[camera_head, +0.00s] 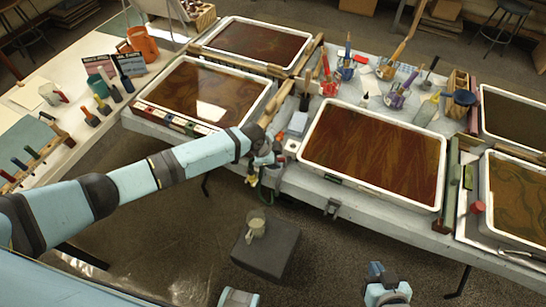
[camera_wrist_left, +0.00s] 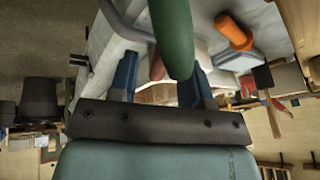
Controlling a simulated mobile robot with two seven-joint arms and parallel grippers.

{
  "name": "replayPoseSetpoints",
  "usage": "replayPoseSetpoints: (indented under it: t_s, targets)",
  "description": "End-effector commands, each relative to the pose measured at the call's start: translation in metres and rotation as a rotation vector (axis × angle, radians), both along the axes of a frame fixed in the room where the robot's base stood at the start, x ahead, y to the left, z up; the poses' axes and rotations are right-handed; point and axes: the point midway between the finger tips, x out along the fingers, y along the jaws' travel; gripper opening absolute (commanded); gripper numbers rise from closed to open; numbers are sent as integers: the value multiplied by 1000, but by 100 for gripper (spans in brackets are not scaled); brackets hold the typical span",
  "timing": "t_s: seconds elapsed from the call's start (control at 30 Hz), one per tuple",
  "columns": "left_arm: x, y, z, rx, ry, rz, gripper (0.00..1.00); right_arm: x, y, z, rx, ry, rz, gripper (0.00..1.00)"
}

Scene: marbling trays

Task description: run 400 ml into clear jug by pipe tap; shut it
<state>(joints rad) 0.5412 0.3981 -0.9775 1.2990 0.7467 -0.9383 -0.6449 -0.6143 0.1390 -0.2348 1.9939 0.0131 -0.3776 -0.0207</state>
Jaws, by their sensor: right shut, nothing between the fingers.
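The clear jug (camera_head: 256,228) stands upright on a dark block below the table's front edge; its fill level is too small to read. My left gripper (camera_head: 264,158) is at the table edge, above the jug. In the left wrist view its blue fingers (camera_wrist_left: 160,82) stand apart. A long green part (camera_wrist_left: 174,35), perhaps the tap's lever, reaches down between them, with a gap to the left finger. A grey curved pipe (camera_wrist_left: 122,22) is beside it. Whether the tap is open cannot be made out. My right gripper (camera_head: 381,270) is shut and empty at the bottom, away from the table.
The dark block (camera_head: 276,249) stands on the floor. Marbling trays (camera_head: 372,188) with brown liquid cover the table, one just right of my left gripper. A clamp (camera_head: 333,208) hangs at the table edge. Brush pots (camera_head: 329,87) stand behind.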

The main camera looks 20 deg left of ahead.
Motion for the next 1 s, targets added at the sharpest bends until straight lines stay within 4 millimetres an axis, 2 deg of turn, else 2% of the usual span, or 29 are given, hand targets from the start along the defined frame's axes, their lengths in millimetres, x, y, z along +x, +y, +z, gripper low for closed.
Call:
replayPoseSetpoints:
  t_s: [0.2,0.33,0.8,1.0]
  targets:
    - [0,0,1,-1,0,0,44,0,0,-1,-1,2,0,0]
    - [-3,5,12,0,-2,0,44,0,0,-1,-1,2,0,0]
    - [-32,36,101,0,-3,-1,44,0,0,-3,0,1,0,0]
    - [-38,42,121,1,0,0,44,0,0,-3,0,0,0,0]
